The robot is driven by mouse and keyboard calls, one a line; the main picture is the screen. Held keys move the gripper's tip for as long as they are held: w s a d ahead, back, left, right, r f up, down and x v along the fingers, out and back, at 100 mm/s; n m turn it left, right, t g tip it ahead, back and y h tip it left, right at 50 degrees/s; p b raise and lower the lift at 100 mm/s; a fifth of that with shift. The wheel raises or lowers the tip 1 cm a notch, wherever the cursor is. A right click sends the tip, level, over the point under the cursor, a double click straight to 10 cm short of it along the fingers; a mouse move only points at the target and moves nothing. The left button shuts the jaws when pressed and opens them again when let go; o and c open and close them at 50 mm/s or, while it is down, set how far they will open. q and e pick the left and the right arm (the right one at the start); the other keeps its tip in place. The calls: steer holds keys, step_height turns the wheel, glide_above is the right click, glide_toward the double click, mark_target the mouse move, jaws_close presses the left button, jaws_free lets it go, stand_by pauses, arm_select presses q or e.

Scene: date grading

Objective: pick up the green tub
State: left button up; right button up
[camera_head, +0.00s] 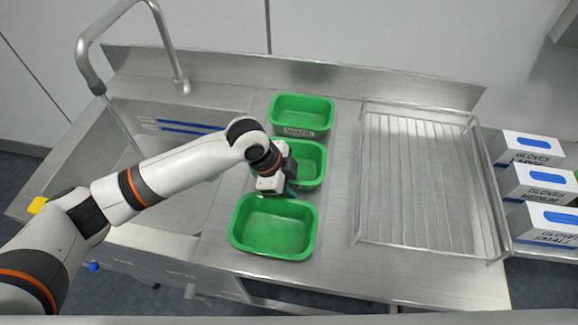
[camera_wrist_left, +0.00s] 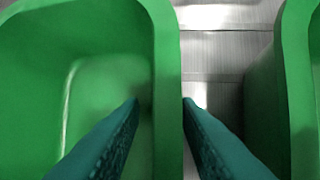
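Three green tubs stand in a row on the steel counter: a back tub (camera_head: 301,103) with a label on its front, a middle tub (camera_head: 317,165) partly hidden by my gripper, and a front tub (camera_head: 273,251) that looks empty. My left gripper (camera_head: 288,191) is low by the gap between the middle and front tubs. In the left wrist view its teal fingers (camera_wrist_left: 161,102) are apart and straddle a tub wall (camera_wrist_left: 166,60), one finger on the inner side and one over the gap. I cannot tell whether they touch it. My right gripper is not in view.
A sink (camera_head: 120,150) with a tall tap (camera_head: 165,40) lies to the left. A wire rack (camera_head: 425,240) lies right of the tubs. Several glove boxes (camera_head: 540,185) stand at the far right. A narrow strip of counter between tubs and rack is clear.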

arm_select(q)
steer(key=shift+c, duration=0.3)
jaws_close()
